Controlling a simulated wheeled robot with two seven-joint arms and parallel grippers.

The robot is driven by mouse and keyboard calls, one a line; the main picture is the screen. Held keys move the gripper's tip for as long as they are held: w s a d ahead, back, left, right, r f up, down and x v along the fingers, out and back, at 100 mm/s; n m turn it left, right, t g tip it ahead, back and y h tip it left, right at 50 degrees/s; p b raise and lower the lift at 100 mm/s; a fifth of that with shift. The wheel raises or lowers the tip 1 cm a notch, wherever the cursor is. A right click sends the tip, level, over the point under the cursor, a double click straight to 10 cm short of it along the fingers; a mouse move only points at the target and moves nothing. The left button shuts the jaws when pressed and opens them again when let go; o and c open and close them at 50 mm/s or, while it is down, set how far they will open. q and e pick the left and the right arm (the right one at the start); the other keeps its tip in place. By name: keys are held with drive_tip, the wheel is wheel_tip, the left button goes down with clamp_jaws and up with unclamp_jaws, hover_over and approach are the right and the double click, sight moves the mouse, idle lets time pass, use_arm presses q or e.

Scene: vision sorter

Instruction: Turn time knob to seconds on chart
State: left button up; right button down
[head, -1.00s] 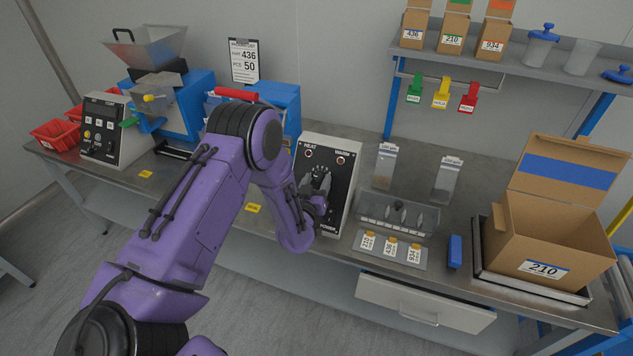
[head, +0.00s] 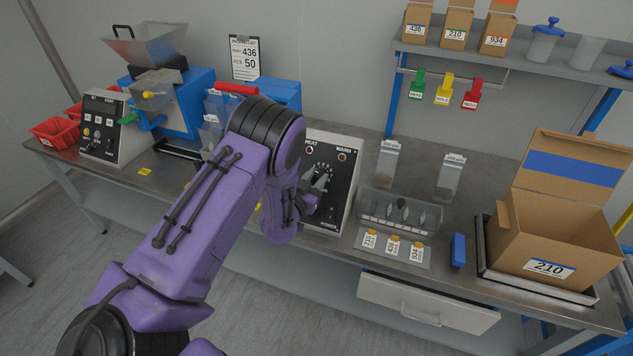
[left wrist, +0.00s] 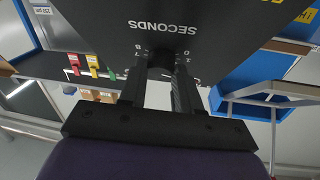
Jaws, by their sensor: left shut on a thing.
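The black-faced control box (head: 335,157) stands on the bench, with HEAT, WARM and POWER marked on its front. My left gripper (head: 321,182) is at the middle of this face and shut on the dark time knob. In the left wrist view the gripper (left wrist: 160,80) has its two fingers around the time knob (left wrist: 161,62), beside the word SECONDS. A few dial digits show around the knob; its pointer is hidden. My right gripper is not in view.
Right of the box are clear pouches (head: 387,164), a clear-sided rack (head: 400,214), a tagged plate (head: 393,249) and an open carton (head: 548,241) marked 210. A blue hopper machine (head: 183,105) stands left. An overhead shelf (head: 500,59) holds small boxes.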

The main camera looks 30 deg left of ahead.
use_arm(q)
drive_tip(key=shift+m+h+b, duration=0.3)
drive_tip(key=shift+m+h, duration=0.4)
drive_tip(key=shift+m, duration=0.4)
drive_tip(key=o, duration=1.1)
drive_tip(key=shift+c, duration=0.2)
drive_tip(key=s+b, duration=0.3)
drive_tip(key=s, duration=0.7)
drive_tip(key=shift+s+r, duration=0.2)
drive_tip(key=shift+s, duration=0.05)
